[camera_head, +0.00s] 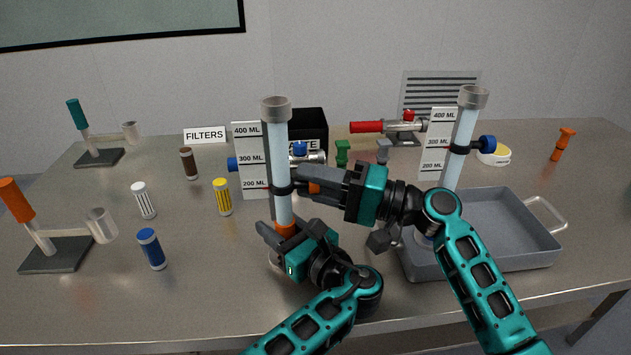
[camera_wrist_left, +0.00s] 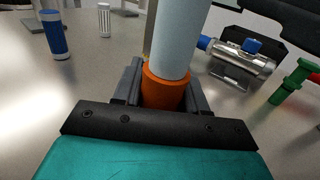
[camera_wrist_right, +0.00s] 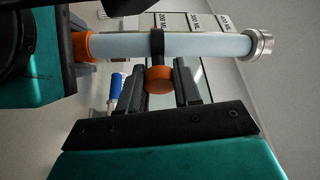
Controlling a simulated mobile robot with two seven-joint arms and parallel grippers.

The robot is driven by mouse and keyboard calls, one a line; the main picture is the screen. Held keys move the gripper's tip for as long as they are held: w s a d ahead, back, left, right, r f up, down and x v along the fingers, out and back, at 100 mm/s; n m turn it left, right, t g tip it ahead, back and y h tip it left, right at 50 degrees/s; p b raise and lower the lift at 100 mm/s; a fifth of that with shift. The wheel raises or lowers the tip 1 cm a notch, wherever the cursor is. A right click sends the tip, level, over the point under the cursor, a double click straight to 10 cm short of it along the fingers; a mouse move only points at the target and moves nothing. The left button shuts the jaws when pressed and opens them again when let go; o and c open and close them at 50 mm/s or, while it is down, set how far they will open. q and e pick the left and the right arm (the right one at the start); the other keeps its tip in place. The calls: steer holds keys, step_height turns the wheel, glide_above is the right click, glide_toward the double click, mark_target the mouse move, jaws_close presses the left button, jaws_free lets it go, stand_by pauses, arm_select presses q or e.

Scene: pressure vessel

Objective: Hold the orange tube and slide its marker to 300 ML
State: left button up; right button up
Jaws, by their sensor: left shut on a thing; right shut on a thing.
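The orange tube (camera_head: 278,142) is a clear upright tube with a grey cap and an orange collar, which shows in the left wrist view (camera_wrist_left: 164,92). My left gripper (camera_head: 284,232) is shut around that collar, low on the tube. The marker is a black ring (camera_head: 283,190) with an orange knob (camera_wrist_right: 159,80). My right gripper (camera_head: 307,187) is shut on the knob. The ring sits about level with the 200 ML line of the white scale (camera_head: 247,142) behind the tube, below 300 ML. My grippers partly hide the tube's lower end.
A second tube with a blue-knobbed marker (camera_head: 463,140) and its own scale (camera_head: 437,140) stand right, by a grey tray (camera_head: 520,250). Yellow (camera_head: 222,197), white (camera_head: 143,200), blue (camera_head: 151,248) and brown (camera_head: 188,163) filters stand left. A valve (camera_head: 305,153) is behind the tube.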

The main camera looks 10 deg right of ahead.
jaws_close()
step_height(320, 180, up, 5)
steer(key=shift+f, duration=0.15)
steer(key=o, duration=1)
jaws_free()
steer(key=shift+o, duration=0.2)
steer(key=shift+f, duration=0.1)
steer(key=shift+d, duration=0.1)
steer(key=r+v, duration=0.1)
steer(key=v, duration=1)
steer(key=shift+s+d+f, duration=0.2)
steer(key=shift+d+f, duration=0.2)
steer(key=shift+f, duration=0.1)
